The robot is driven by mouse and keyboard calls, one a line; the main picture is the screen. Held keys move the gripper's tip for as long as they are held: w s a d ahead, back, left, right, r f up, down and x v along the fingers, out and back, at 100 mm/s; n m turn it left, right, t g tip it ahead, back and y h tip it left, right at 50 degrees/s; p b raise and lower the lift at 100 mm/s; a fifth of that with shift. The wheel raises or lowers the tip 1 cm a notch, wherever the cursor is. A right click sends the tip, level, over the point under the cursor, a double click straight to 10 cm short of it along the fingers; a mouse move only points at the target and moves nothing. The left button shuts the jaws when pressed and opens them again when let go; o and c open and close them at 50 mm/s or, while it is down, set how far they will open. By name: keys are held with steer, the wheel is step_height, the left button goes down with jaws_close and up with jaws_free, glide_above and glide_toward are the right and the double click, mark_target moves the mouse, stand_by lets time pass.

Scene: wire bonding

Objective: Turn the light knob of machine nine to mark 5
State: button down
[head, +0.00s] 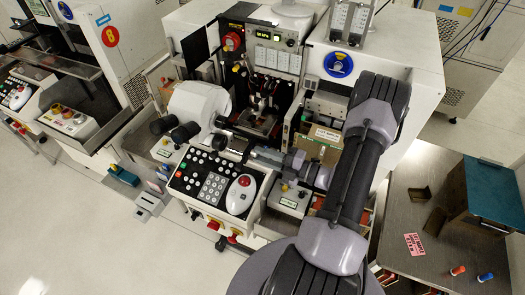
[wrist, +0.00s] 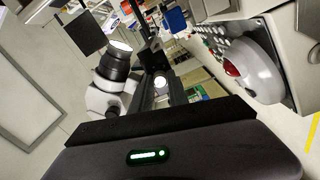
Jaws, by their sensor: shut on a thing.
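The middle machine (head: 408,62) bears a round blue sign (head: 338,64) whose number I cannot read; the machine to its left is marked 8. My gripper (head: 224,128) reaches left from the arm, across the front of the middle machine, to just right of its white microscope (head: 198,103). In the wrist view, my gripper (wrist: 153,62) is shut on a small dark part at its fingertips, seemingly the light knob. The fingers hide most of it, and I cannot read its marks or setting. The microscope's dark eyepiece (wrist: 118,58) is close on the left.
The control panel (head: 212,185) with keys and a grey mouse-like unit (head: 241,194) lies below the gripper. A side table (head: 440,240) with a teal-topped box stands right.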

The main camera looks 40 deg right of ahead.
steer(key=shift+m+p, duration=0.8)
steer(key=shift+m, duration=1.1)
steer(key=c, duration=1.3)
jaws_free()
steer(key=shift+s, duration=0.1)
steer(key=v, duration=1.7)
steer(key=shift+s, duration=0.15)
